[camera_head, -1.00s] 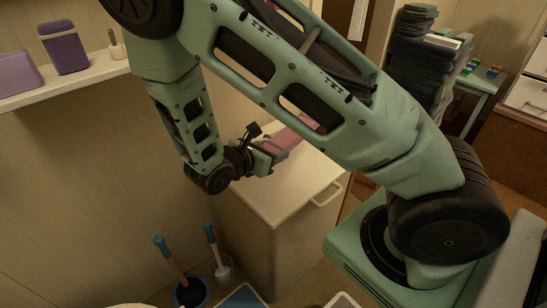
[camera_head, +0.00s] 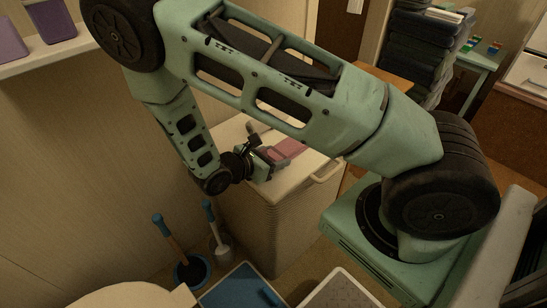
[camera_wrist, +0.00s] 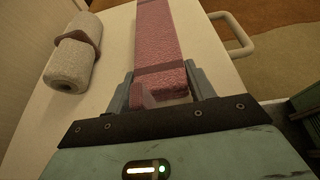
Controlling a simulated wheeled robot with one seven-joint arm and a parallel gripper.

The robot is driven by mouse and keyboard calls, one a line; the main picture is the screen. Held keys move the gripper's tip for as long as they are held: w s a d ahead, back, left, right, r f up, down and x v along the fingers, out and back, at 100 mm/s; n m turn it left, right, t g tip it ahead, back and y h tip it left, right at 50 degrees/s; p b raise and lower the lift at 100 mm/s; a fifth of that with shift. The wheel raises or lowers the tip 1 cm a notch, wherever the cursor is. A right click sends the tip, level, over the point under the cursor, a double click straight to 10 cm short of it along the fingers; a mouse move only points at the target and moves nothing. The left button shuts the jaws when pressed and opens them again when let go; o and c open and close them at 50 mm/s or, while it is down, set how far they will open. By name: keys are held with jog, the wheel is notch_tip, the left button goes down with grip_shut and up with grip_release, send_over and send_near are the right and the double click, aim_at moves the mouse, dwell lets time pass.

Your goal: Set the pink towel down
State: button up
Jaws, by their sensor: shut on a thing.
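The pink towel (camera_head: 290,149) is a long folded strip with darker bands, seen beyond my gripper. My gripper (camera_head: 272,158) is shut on its near end, over the pale top of a white lidded bin or hamper (camera_head: 250,215). In the wrist view, the two fingers (camera_wrist: 160,88) stand on either side of the towel (camera_wrist: 160,42), which stretches away over the white top (camera_wrist: 112,55). I cannot tell whether the towel's underside touches that top. In the head view, my arm passes close above the towel's far end.
A pale roll with a brownish band (camera_wrist: 72,62) lies on the white top, left of the towel. A handle (camera_wrist: 233,34) sticks out at its right edge. Dark folded towels (camera_head: 418,50) are stacked behind.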

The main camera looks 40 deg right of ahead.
jog(key=o, duration=1.3)
jog(key=shift+f, duration=0.1)
jog(key=shift+r, duration=0.25)
jog(key=p+v, duration=0.1)
jog(key=v, duration=1.1)
jog(key=shift+s+a+r+m+y, duration=1.9)
jog(key=shift+s+r+y, duration=0.45)
jog(key=shift+s+r, duration=0.55)
jog(key=shift+s+a+r+m+y, duration=1.7)
jog(key=shift+s+a+r+y, duration=0.55)
jog(key=shift+s+r, duration=0.6)
jog(key=shift+s+a+r+m+y, duration=1.8)
jog(key=shift+s+r+y, duration=0.7)
jog(key=shift+s+r, duration=0.4)
